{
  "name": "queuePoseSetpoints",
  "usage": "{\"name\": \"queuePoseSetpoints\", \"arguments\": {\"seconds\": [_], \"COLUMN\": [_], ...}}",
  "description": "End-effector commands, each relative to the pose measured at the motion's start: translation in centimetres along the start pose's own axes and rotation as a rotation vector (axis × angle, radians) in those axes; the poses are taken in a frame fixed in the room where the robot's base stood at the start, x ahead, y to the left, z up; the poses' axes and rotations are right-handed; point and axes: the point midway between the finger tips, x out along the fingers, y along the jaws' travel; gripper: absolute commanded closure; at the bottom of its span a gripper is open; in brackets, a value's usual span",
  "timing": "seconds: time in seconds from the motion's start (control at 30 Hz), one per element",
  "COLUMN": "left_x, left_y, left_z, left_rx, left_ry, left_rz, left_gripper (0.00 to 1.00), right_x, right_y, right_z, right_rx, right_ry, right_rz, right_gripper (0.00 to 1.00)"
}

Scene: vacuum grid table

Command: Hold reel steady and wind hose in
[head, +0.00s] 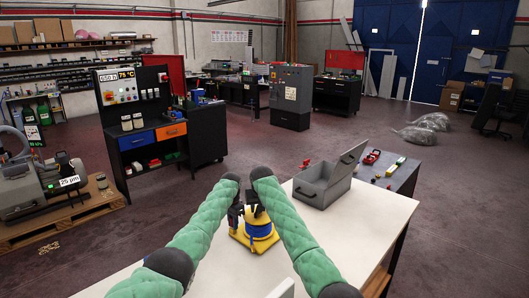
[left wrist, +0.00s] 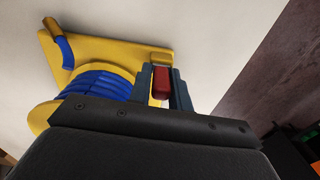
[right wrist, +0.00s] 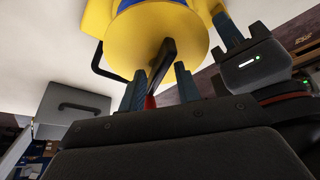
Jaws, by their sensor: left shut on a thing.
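The yellow reel (head: 262,245) stands on the white table, with blue hose (head: 258,230) wound around its drum. My left gripper (head: 235,216) is shut on a red block (left wrist: 162,82) at the edge of the reel's yellow base. My right gripper (right wrist: 161,90) is at the reel's yellow round side. Its fingers stand apart on either side of the black crank (right wrist: 163,65) and its red part (right wrist: 150,102), which is mostly hidden.
A grey open-lidded toolbox (head: 322,186) stands right of the reel on the white table (head: 350,235). A dark surface (head: 398,178) beyond holds a red item (head: 371,157) and a yellow-green level (head: 395,167). The table in front of the toolbox is clear.

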Motion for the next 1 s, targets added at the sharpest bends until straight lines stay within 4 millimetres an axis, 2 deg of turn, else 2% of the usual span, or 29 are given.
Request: {"name": "queuePoseSetpoints", "arguments": {"seconds": [1.0], "left_x": [0.06], "left_y": [0.06], "left_z": [-0.02], "left_rx": [0.001], "left_ry": [0.0], "left_rz": [0.001], "left_gripper": [1.0], "right_x": [0.06], "right_y": [0.36], "right_z": [-0.24], "right_rx": [-0.781], "right_ry": [0.0], "right_rz": [-0.323], "right_gripper": [0.67]}}
